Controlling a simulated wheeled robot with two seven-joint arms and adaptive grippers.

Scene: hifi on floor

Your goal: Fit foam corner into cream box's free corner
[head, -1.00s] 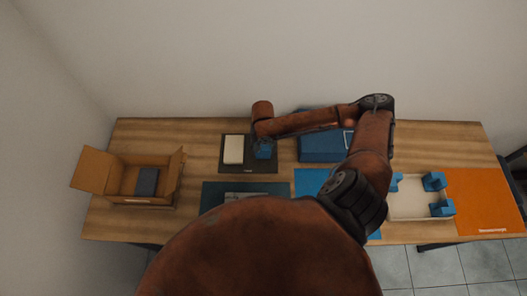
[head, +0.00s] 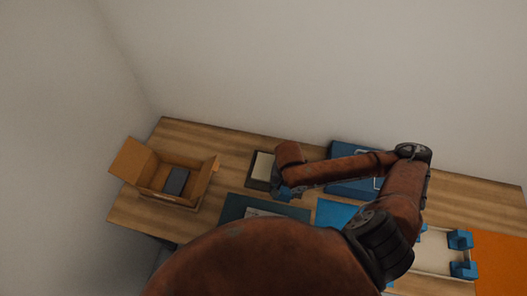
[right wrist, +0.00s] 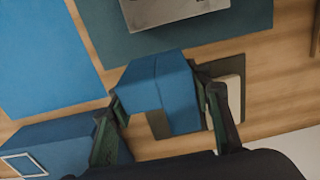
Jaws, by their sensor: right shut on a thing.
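A blue foam corner (right wrist: 158,92) sits between the two fingers of my right gripper (right wrist: 165,118), which is shut on it. In the head view the foam (head: 284,192) shows as a small blue patch under my wrist, by the near right edge of a dark mat. The cream box (head: 436,250) is at the right of the table, well away from this gripper. Blue foam corners stand in its far right (head: 460,239) and near right (head: 463,271) corners, and a bit of blue shows at its far left. My arm hides its near left part. My left gripper is not in view.
The dark mat (head: 252,180) holds a cream block (head: 263,166). A blue box (head: 345,160) stands behind my right forearm. An open cardboard box (head: 190,165) with a dark block is at left. Blue, teal and orange mats (head: 500,262) lie flat.

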